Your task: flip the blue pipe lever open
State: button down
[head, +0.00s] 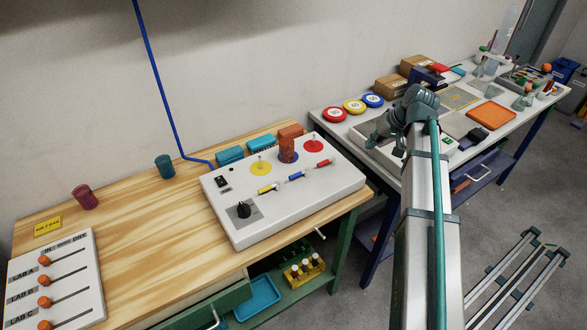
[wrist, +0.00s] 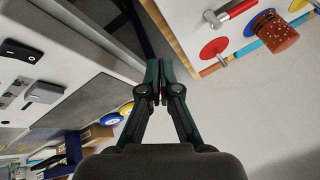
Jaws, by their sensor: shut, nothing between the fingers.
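The blue pipe lever (head: 296,176) sits on the white panel box (head: 230,218), between a yellow lever (head: 267,189) and a red lever (head: 323,164). The three handles lie in one slanting row along small pipe fittings. In the wrist view the red lever (wrist: 237,9) shows at the top edge; I cannot see the blue lever there. My gripper (wrist: 160,98) is shut and empty, with its fingertips together. In the head view it is right of the panel box, near the white device on the second table, partly hidden by my arm.
An orange-brown cup (head: 287,150) stands on the panel's blue disc beside the levers. A black knob (head: 243,209) is at the panel's front left. Several round coloured discs and brown boxes (head: 390,87) are on the white table. Bare wood (head: 140,240) lies left of the panel.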

jog(key=s+a+r+n+h, duration=0.1)
jog(key=a+n, duration=0.1)
jog(key=a, duration=0.4)
jog(key=s+a+r+n, duration=0.1)
jog(key=a, duration=0.6)
jog(key=r+n+h, duration=0.1)
jog(key=r+n, duration=0.1)
jog(key=n, duration=0.1)
send_over(299, 174)
jog(key=w+a, duration=0.1)
jog(key=a, duration=0.2)
jog(key=shift+w+d+f+g+b, duration=0.1)
jog(key=shift+w+d+g+b, duration=0.15)
jog(key=shift+g+b, duration=0.1)
jog(key=shift+f, duration=0.1)
jog(key=p+x, duration=0.2)
jog(key=x, duration=0.8)
jog(key=shift+d, duration=0.15)
jog(key=shift+s+d+r+p, duration=0.1)
jog(key=shift+s+d+p, duration=0.3)
jog(key=shift+s, duration=0.2)
jog(key=shift+s+d+r+p, duration=0.1)
jog(key=shift+s+d+p, duration=0.25)
jog(key=shift+s, duration=0.3)
jog(key=shift+s+d+f, duration=0.1)
jog(key=shift+s+d, duration=0.3)
jog(key=shift+s, duration=0.05)
jog(key=shift+a, duration=0.1)
